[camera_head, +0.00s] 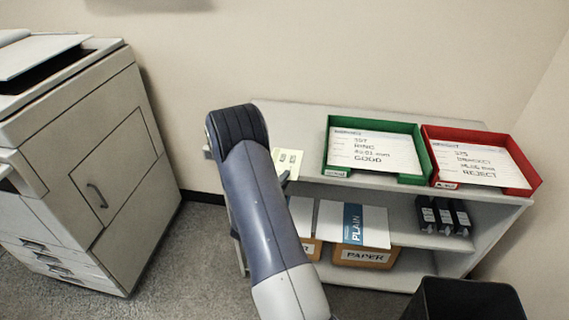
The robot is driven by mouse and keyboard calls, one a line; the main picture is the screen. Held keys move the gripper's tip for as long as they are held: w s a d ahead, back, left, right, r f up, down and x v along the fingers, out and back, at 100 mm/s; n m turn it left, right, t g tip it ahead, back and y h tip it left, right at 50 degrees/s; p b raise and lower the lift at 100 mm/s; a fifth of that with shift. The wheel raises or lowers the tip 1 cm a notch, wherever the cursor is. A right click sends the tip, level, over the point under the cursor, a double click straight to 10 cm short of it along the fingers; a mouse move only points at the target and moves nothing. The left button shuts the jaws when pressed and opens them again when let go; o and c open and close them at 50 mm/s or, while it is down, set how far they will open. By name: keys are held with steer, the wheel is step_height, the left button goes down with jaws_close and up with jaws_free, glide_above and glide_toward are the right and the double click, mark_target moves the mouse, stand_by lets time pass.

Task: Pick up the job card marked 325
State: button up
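A white card lies in the red tray (532,184) on the right of the shelf top. Its number is small and looks like 325, and its last line reads REJECT (484,162). Another white card (375,150) lies in the green tray (426,165) to its left. Its number is blurred, and it reads RING and GOOD. My arm rises in the middle of the view, left of both trays. My gripper is mostly hidden behind the arm; a small dark part (285,179) shows at the arm's right edge, and its fingers cannot be made out. Both cards lie clear of it.
The trays stand on a grey shelf unit (300,115) against the wall. Lower shelves hold paper boxes (366,256) and several black items (444,217). A pale plate (289,159) is beside my arm. A large copier (85,170) stands left, a black bin (465,300) front right.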

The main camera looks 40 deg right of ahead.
jaws_close()
steer(key=shift+r, duration=0.1)
